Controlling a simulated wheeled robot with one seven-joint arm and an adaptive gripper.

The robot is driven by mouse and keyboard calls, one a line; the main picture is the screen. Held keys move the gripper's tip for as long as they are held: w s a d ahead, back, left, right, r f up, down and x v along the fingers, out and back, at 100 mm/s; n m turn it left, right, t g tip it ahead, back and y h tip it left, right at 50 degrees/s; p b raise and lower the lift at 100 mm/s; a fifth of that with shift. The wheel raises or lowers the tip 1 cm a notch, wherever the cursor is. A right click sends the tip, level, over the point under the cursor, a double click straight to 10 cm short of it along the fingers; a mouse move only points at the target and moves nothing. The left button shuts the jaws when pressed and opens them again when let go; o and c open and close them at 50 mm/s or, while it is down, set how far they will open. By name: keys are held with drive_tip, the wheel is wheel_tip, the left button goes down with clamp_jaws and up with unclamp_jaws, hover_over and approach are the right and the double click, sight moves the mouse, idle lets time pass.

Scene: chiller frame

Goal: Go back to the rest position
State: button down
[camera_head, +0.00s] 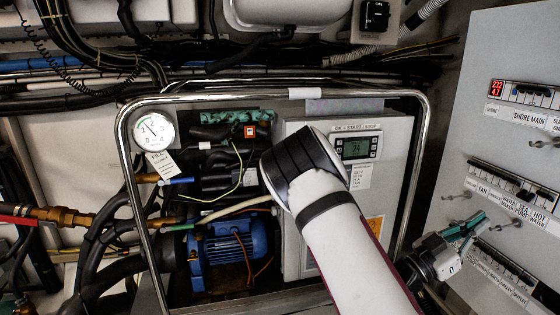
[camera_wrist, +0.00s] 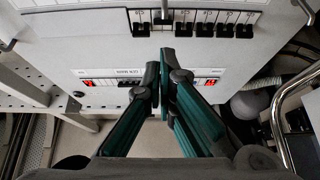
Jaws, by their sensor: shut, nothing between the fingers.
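My gripper (camera_head: 478,225) is at the lower right in the head view, in front of the grey switch panel (camera_head: 462,128). In the wrist view my gripper (camera_wrist: 161,62) has its two green-sided fingers together at the tips, with nothing between them. The wrist view shows the panel (camera_wrist: 100,50) with a row of black switches (camera_wrist: 195,28) beyond the fingertips. Whether the fingertips touch the panel cannot be told. My white arm crosses the lower middle of the head view and hides part of the chiller frame.
A chrome tube frame (camera_head: 278,93) surrounds a blue pump (camera_head: 228,253) and a controller display (camera_head: 356,148). A pressure gauge (camera_head: 154,131) is at the left. Hoses and cables crowd the left and top. In the wrist view a chrome tube (camera_wrist: 276,120) stands at the right.

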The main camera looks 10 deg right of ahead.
drive_tip(key=w+f+t+y, duration=0.2)
drive_tip(key=w+f+y, duration=0.35)
drive_tip(key=y, duration=0.25)
drive_tip(key=w+a+f+n+t+y, duration=0.3)
drive_tip(key=a+y, duration=0.4)
drive_tip(key=a, duration=0.1)
drive_tip(key=s+a+r+n+y, duration=0.25)
drive_tip(key=a+y, duration=0.25)
drive_tip(key=a, duration=0.4)
drive_tip(key=s+a+r+n+y, duration=0.2)
drive_tip(key=a+r+n+y, duration=0.15)
drive_tip(key=a, duration=0.55)
drive_tip(key=s+a+r+n+g+y, duration=0.1)
drive_tip(key=s+a+r+n, duration=0.15)
drive_tip(key=s, duration=0.45)
drive_tip(key=s+a+r+n+g+y, duration=0.2)
drive_tip(key=s+a+n, duration=0.15)
drive_tip(key=s, duration=0.35)
drive_tip(key=s+d+n+g+h, duration=0.2)
drive_tip(key=s+g+h, duration=0.1)
drive_tip(key=s, duration=1.2)
wheel_tip(320, 180, up, 17)
drive_tip(key=t+p, duration=0.3)
drive_tip(key=p, duration=1.1)
drive_tip(key=shift+w+d+p, duration=0.15)
drive_tip(key=shift+w+p, duration=0.05)
drive_tip(key=shift+p, duration=0.2)
drive_tip(key=shift+y, duration=0.25)
